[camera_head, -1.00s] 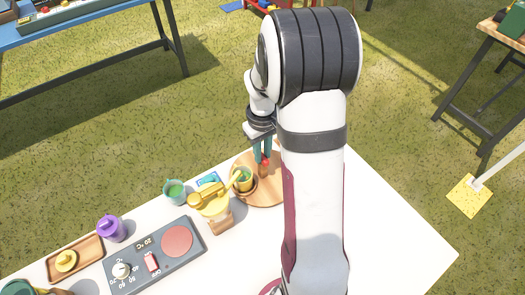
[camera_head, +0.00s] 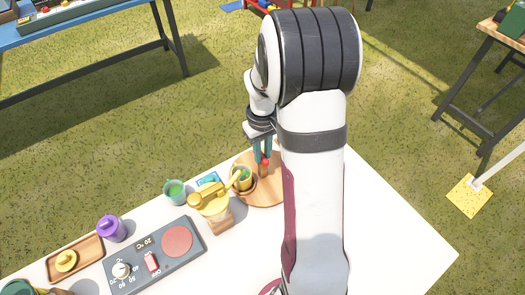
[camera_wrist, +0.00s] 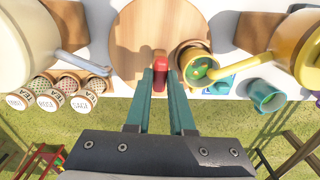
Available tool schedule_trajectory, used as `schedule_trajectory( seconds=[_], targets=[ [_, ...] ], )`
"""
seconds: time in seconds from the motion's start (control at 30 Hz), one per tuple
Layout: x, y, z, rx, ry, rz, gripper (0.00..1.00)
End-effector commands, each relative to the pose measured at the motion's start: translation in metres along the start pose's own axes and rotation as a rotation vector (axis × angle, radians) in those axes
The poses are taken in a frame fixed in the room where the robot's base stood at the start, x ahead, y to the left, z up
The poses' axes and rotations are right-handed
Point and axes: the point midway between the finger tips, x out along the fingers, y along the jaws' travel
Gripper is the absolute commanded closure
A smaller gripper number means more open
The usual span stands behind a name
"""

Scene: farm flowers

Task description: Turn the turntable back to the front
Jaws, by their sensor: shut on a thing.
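The turntable (camera_head: 267,192) is a round wooden disc on the white table; my arm hides its right part. It also shows in the wrist view (camera_wrist: 140,35). A red upright handle (camera_wrist: 160,68) stands near its rim. My gripper (camera_wrist: 160,76) is shut on this handle, with one teal finger on each side. In the head view my gripper (camera_head: 263,152) is at the disc's far edge, with the handle's red top partly hidden. A yellow-brown pot (camera_wrist: 193,58) with green inside sits on the disc beside the handle; it also shows in the head view (camera_head: 243,181).
A yellow watering can (camera_head: 208,202) stands close left of the turntable, its spout reaching over the pot. A teal cup (camera_head: 174,190), a grey control panel (camera_head: 155,257) and a purple canister (camera_head: 111,228) stand further left. Several labelled round tins (camera_wrist: 60,90) show in the wrist view.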

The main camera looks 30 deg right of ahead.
Motion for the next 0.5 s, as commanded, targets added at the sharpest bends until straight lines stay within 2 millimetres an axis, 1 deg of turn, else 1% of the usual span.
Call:
schedule_trajectory(
  seconds=[0.5],
  targets=[
    [-0.0008, -0.0003, -0.0004, 0.248, 0.001, -0.001, 1.0]
  ],
)
